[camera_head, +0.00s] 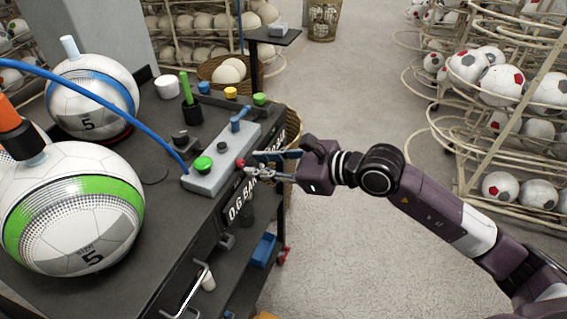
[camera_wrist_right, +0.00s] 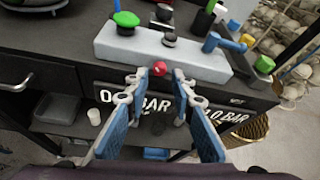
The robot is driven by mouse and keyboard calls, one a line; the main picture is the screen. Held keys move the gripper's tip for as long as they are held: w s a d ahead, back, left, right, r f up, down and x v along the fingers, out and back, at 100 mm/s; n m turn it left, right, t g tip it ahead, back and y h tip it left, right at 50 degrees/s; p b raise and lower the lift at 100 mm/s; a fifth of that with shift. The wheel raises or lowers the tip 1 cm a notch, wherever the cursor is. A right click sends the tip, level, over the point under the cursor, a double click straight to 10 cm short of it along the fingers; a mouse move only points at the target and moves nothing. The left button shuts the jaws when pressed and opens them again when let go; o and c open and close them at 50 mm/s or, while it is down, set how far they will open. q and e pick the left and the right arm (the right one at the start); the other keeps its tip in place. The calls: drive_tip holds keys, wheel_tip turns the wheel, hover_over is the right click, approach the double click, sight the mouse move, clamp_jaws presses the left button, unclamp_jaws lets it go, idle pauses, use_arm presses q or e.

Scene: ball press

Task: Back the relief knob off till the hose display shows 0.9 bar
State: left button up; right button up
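A grey control box (camera_head: 222,158) sits on the dark bench and carries a small red knob (camera_head: 240,163) on its front face. The red knob also shows in the right wrist view (camera_wrist_right: 160,68). My right gripper (camera_head: 250,165) is open, its fingertips close to the knob; in the right wrist view (camera_wrist_right: 158,88) they sit apart on either side, just short of it. I cannot tell whether they touch it. My left gripper is not in view.
The box top has a green button (camera_head: 203,164), a black knob (camera_head: 221,145) and a blue lever (camera_head: 238,122). A blue hose (camera_head: 105,104) crosses above the bench. Two large balls stand left. Ball racks (camera_head: 500,130) stand right, with open floor between.

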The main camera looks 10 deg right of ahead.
drive_tip(key=v, duration=0.8)
drive_tip(key=shift+s+d+r, duration=0.15)
drive_tip(key=shift+s+d, duration=0.1)
